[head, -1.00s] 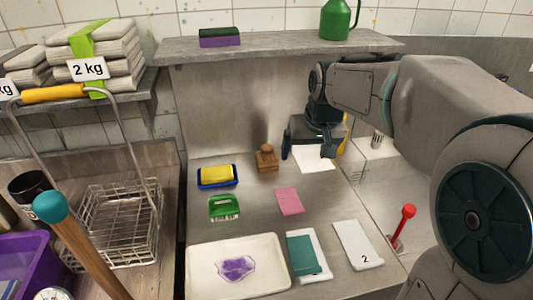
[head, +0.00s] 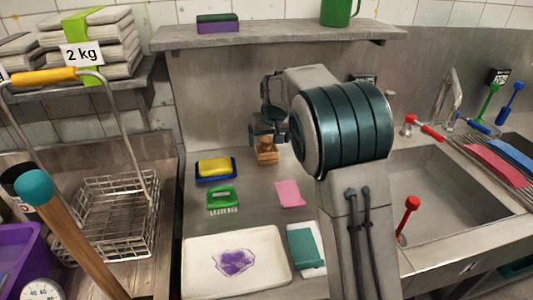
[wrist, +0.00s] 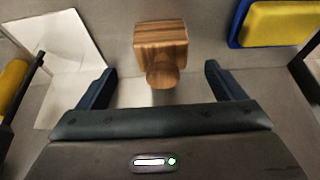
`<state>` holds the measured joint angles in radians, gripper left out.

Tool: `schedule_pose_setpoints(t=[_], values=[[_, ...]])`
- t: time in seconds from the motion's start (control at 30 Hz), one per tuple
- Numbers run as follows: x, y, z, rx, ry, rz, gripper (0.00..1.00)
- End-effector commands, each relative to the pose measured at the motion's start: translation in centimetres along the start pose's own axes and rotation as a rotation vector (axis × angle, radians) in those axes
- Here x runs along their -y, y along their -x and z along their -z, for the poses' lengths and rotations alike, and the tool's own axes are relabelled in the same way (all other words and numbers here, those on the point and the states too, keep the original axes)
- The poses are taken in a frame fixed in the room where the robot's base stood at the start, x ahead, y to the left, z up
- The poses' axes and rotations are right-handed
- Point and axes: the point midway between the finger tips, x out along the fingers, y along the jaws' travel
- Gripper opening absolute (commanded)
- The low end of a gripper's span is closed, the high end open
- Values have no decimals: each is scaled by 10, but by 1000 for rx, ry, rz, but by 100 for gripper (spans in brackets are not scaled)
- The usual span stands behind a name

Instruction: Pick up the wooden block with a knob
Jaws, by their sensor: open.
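The wooden block with a knob (head: 267,156) stands on the steel counter near the back panel, its round knob on top. In the wrist view the block (wrist: 161,40) lies ahead of my gripper, centred between the fingers, with its knob toward me. My gripper (wrist: 158,84) is open and empty, its two dark fingers apart from the block on either side. In the head view my gripper (head: 270,138) is just behind and above the block, partly hidden by my arm.
A yellow sponge in a blue tray (head: 231,178) lies left of the block. A green brush (head: 222,200), a pink cloth (head: 290,194) and a white tray (head: 200,280) are nearer the front. A white sheet (wrist: 62,60) lies left of the block in the wrist view.

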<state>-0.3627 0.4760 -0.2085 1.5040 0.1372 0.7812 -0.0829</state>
Motion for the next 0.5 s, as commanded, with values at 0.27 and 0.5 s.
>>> schedule_pose_setpoints(t=[0.27,0.5], values=[[0,-26,1,0,0,0,89],[2,-53,6,2,0,-1,89]])
